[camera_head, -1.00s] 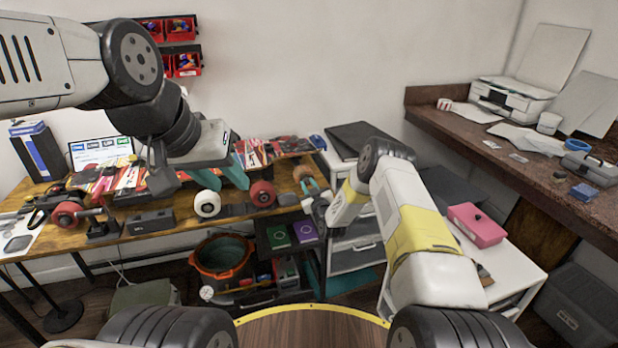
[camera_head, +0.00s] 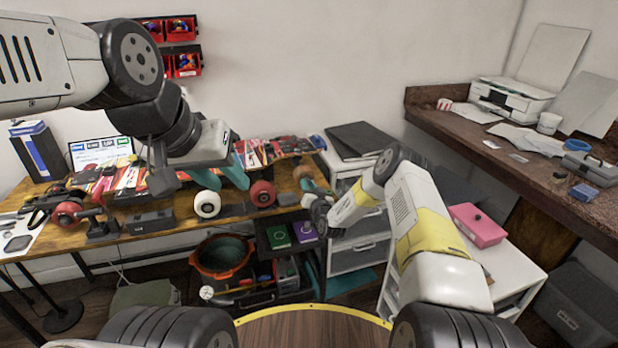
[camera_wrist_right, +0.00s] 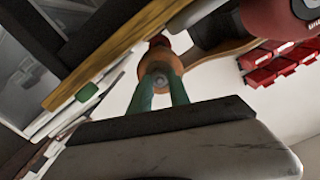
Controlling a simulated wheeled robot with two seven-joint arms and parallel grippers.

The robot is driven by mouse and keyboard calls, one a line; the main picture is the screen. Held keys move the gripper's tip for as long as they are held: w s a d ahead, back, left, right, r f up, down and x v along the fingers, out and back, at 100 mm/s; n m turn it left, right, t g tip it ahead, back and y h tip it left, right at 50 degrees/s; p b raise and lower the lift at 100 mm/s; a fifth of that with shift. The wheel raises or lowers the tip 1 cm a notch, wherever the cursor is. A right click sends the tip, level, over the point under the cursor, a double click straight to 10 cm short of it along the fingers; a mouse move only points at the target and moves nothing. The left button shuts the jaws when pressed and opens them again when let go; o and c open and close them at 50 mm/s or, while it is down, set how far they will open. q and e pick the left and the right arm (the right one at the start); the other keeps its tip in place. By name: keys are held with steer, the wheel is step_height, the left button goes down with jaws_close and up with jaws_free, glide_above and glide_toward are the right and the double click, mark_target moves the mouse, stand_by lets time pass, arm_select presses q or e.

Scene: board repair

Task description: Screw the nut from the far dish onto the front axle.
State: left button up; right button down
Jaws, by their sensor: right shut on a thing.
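A skateboard (camera_head: 288,146) with a red, white and black pattern lies along the bench. A white wheel (camera_head: 207,204) and a red wheel (camera_head: 262,193) face me. In the right wrist view, the teal fingers of my right gripper (camera_wrist_right: 159,92) are closed around a small grey round piece (camera_wrist_right: 160,80), apparently the nut. It sits in front of an orange-brown part (camera_wrist_right: 172,62) near the axle. I cannot see the threads or how far on it is. In the head view my right gripper's tips are hardly visible. My left gripper (camera_head: 236,168) hangs above the board; its finger gap is unclear. I cannot make out a dish.
The wooden bench (camera_head: 170,240) carries a black box (camera_head: 150,221) and a second red wheel (camera_head: 68,213) at the left. An orange-rimmed bucket (camera_head: 222,272) stands below. A white drawer unit (camera_head: 355,258) stands close by my right arm. A pink box (camera_head: 477,226) is further right.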

steer(key=m, duration=0.4)
steer(key=shift+f, duration=0.1)
steer(key=c, duration=1.1)
jaws_free()
steer(key=shift+c, duration=1.4)
steer(key=n, duration=0.4)
steer(key=shift+a, duration=0.15)
steer(key=shift+n, duration=0.9)
